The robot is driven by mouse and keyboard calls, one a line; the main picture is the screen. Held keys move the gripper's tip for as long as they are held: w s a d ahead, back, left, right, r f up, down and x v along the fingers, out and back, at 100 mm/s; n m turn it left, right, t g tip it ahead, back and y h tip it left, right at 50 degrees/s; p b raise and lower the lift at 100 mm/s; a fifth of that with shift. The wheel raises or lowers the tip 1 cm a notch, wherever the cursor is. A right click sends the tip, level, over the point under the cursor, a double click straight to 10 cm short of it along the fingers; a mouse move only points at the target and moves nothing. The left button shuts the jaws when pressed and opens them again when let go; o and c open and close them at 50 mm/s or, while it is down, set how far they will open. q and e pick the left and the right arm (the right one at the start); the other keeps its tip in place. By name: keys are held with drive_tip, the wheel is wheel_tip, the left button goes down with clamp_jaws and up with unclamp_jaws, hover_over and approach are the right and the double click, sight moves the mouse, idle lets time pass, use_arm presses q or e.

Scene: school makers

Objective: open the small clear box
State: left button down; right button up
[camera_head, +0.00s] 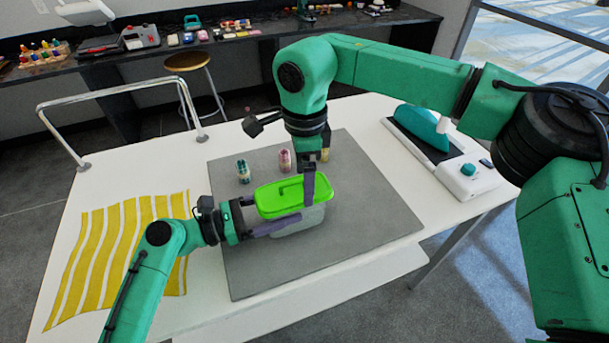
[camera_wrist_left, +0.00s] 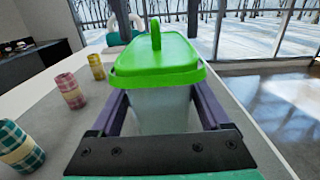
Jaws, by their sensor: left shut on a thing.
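The small clear box (camera_head: 298,222) stands on the grey mat, with its bright green lid (camera_head: 268,205) on top. The lid has a raised handle (camera_wrist_left: 156,33). In the left wrist view the lid covers the top of the clear body (camera_wrist_left: 160,112). My left gripper (camera_head: 285,225) is shut on the box body, a finger on either side below the lid. My right gripper (camera_head: 309,188) points down from above at the right part of the lid. Its fingers overlap in the head view, so their gap and any contact with the lid are hidden.
Small patterned jars, teal (camera_head: 243,171), pink (camera_head: 285,160) and yellow (camera_head: 325,155), stand behind the box on the grey mat (camera_head: 370,215). A white device with a teal part (camera_head: 465,178) is at right. A yellow striped cloth (camera_head: 120,245) lies at left, near a metal rail (camera_head: 120,87).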

drive_tip(key=shift+r, duration=0.15)
drive_tip(key=shift+r, duration=0.95)
wheel_tip(320, 180, up, 4)
drive_tip(key=shift+r, duration=0.1)
use_arm(q)
unclamp_jaws()
drive_tip(key=shift+a, duration=0.1)
